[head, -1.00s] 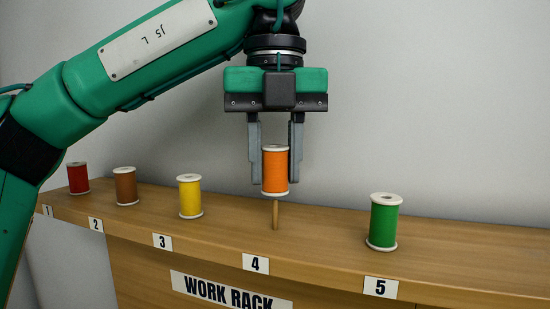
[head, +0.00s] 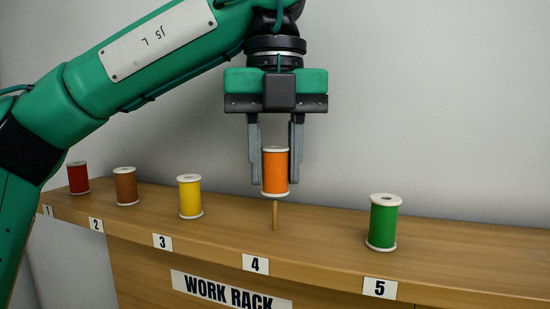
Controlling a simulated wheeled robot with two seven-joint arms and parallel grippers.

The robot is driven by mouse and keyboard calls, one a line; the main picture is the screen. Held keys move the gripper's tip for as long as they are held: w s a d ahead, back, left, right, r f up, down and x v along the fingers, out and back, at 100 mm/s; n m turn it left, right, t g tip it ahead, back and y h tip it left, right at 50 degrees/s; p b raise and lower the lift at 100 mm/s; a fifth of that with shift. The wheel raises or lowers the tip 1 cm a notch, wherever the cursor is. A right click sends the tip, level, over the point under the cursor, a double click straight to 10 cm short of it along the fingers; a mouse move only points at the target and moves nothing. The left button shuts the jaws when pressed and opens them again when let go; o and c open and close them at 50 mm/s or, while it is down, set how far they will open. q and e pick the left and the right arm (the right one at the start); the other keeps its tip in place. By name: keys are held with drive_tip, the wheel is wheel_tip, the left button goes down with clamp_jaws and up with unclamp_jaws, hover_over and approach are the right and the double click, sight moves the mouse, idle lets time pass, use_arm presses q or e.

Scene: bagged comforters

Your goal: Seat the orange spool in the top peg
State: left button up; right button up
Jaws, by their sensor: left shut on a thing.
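The orange spool (head: 275,170), with white rims, is upright between the two grey fingers of my left gripper (head: 276,183). The gripper points straight down and is shut on the spool. A thin wooden peg (head: 275,216) stands on the rack top behind label 4, directly below the spool in this view. The spool's lower rim appears at the peg's upper end. I cannot tell whether the peg tip is inside the spool's hole. My right gripper is not in view.
The wooden work rack (head: 470,244) also bears a red spool (head: 78,178), a brown spool (head: 125,187), a yellow spool (head: 190,197) and a green spool (head: 383,222). The yellow and green spools flank the peg, with bare wood between. A plain wall is behind.

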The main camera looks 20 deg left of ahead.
sight(275, 196)
use_arm(q)
drive_tip(key=shift+f+b, duration=0.3)
drive_tip(key=shift+f, duration=0.05)
drive_tip(key=shift+f+b, duration=0.75)
drive_tip(key=shift+f, duration=0.1)
idle(0.5)
drive_tip(key=shift+f+b, duration=0.9)
drive_tip(key=shift+f, duration=0.25)
idle(0.4)
drive_tip(key=o, duration=1.7)
drive_tip(key=shift+r, duration=0.1)
drive_tip(key=shift+c, duration=0.2)
drive_tip(key=shift+r+p, duration=3.5)
drive_tip(key=shift+r, duration=0.1)
